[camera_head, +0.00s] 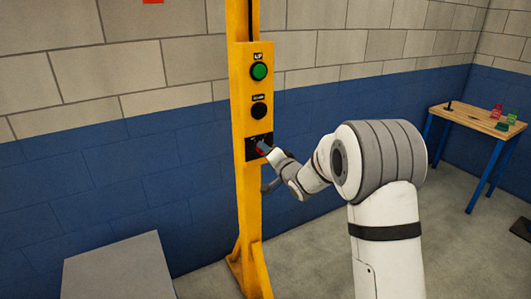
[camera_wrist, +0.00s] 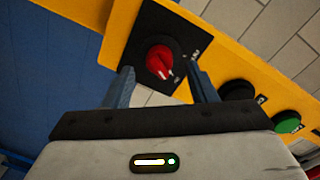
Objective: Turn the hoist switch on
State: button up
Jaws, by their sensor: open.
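The hoist switch is a red rotary knob (camera_wrist: 160,61) on a black plate (camera_wrist: 146,30), low on the yellow post. In the head view the plate (camera_head: 253,155) is partly hidden by my gripper. My gripper (camera_wrist: 160,80) is open, with one blue finger on each side of the knob in the wrist view. I cannot tell whether the fingers touch the knob. In the head view my gripper (camera_head: 263,147) reaches the plate from the right. The knob's marks are too small to read.
A green button (camera_head: 259,71) and a black button (camera_head: 259,110) sit above the switch on the yellow post (camera_head: 243,200). A grey box (camera_head: 118,265) stands at the lower left. A wooden table (camera_head: 470,117) with small items stands at the right. Open floor lies between.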

jog(key=shift+b+v, duration=0.3)
jog(key=shift+v, duration=2.25)
